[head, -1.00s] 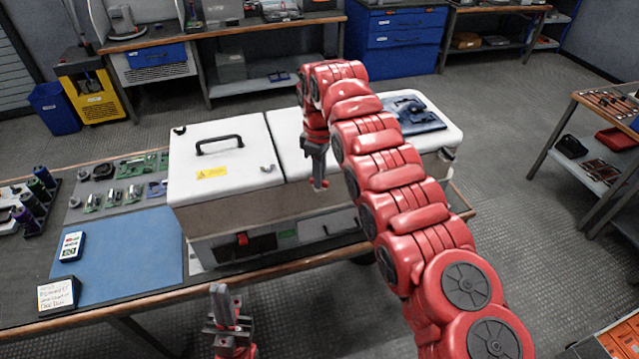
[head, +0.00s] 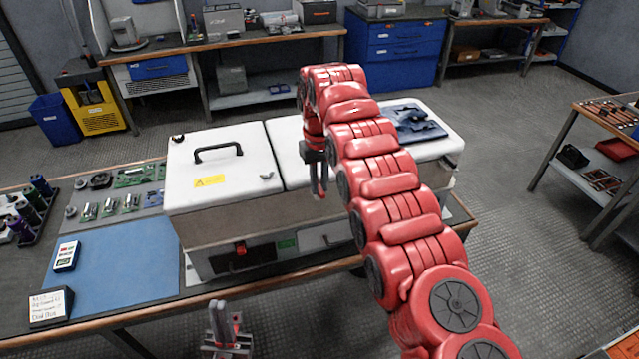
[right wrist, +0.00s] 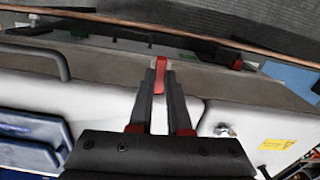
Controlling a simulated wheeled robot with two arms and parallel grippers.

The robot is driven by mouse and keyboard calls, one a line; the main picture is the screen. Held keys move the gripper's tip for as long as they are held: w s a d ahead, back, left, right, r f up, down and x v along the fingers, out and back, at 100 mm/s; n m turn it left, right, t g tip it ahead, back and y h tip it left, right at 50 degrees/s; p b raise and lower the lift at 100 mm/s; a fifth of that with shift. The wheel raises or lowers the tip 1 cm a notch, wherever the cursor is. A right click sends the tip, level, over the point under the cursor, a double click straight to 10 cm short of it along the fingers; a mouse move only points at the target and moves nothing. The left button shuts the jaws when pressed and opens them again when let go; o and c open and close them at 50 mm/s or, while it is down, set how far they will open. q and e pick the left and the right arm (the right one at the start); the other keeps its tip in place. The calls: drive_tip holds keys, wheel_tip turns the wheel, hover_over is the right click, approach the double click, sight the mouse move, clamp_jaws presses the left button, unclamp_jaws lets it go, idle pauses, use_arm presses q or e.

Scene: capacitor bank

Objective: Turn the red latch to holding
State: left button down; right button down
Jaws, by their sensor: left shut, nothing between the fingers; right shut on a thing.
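The red latch (right wrist: 159,76) shows in the right wrist view as a narrow red strip at the tips of my right gripper's fingers. My right gripper (right wrist: 165,82) is shut on it, at the front edge of the white-topped cabinet (head: 220,155). In the head view my right gripper (head: 318,188) points down at the cabinet's front, near the seam between its two lids, and the latch is hard to make out there. My left gripper (head: 222,318) is shut and empty, low in front of the bench and apart from the cabinet.
A red switch (head: 240,249) sits on the cabinet's lower front panel, beside a green label (head: 287,244). A black handle (head: 218,151) stands on the left lid. Blue parts (head: 413,122) lie on the right lid. A blue mat (head: 125,260) lies to the left.

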drive_tip(key=shift+m, duration=0.4)
drive_tip(key=shift+r, duration=0.1)
drive_tip(key=c, duration=1.1)
unclamp_jaws()
drive_tip(key=shift+c, duration=0.2)
wheel_tip(320, 180, up, 17)
drive_tip(key=p, duration=1.7)
drive_tip(key=shift+r, duration=0.15)
drive_tip(key=shift+w, duration=0.1)
